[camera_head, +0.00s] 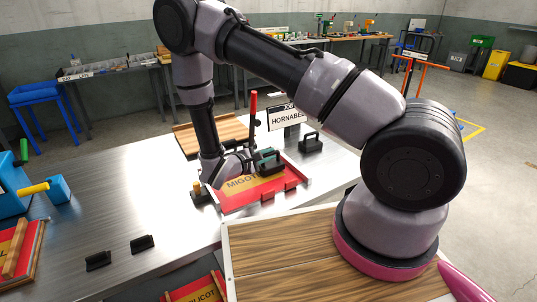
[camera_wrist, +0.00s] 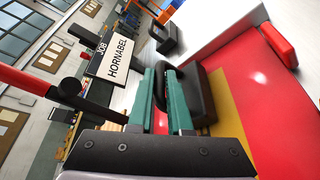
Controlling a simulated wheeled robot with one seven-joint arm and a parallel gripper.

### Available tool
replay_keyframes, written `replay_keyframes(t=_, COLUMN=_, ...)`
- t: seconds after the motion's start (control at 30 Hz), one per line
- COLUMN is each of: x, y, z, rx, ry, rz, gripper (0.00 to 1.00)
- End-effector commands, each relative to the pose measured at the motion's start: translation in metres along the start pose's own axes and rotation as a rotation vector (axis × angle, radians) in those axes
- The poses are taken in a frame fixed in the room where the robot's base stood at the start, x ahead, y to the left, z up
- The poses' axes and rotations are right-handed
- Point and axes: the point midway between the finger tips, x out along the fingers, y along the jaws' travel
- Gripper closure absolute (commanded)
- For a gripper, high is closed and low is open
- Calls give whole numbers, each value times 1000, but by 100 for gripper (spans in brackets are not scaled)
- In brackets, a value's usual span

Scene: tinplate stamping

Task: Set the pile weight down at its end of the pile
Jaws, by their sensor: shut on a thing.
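My gripper (camera_head: 265,156) has teal fingers, which also show in the wrist view (camera_wrist: 163,98). It is shut on the handle of a black pile weight (camera_wrist: 195,95). In the head view the weight (camera_head: 270,168) is over the far part of a red pile (camera_head: 263,189) with a yellow band and partly hidden lettering. In the wrist view the red and yellow top sheet (camera_wrist: 255,85) lies beside and behind the weight. I cannot tell whether its underside touches the pile.
A second black weight (camera_head: 312,145) stands past the pile's far right corner. A HORNABEL job sign (camera_head: 286,117) and a red-handled lever (camera_head: 253,104) stand behind. A wooden board (camera_head: 212,134) lies at the back. Two small black pieces (camera_head: 98,260) lie front left, with clear metal table around them.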

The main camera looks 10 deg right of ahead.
Motion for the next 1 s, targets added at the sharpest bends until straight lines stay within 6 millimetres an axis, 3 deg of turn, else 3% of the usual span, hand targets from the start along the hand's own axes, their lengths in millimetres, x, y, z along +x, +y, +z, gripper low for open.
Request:
replay_keyframes(t=0.33, x=2, y=-4, z=-2, rx=2, ry=-3, rz=2, gripper=100)
replay_keyframes(t=0.37, x=2, y=-4, z=-2, rx=3, ry=-3, rz=2, gripper=75)
replay_keyframes(t=0.43, x=2, y=-4, z=-2, rx=2, ry=-2, rz=2, gripper=48)
replay_keyframes(t=0.77, x=0, y=-5, z=-3, rx=-2, ry=2, rz=-1, gripper=48)
replay_keyframes(t=1.0, x=-32, y=-4, z=-4, rx=0, ry=5, rz=2, gripper=48)
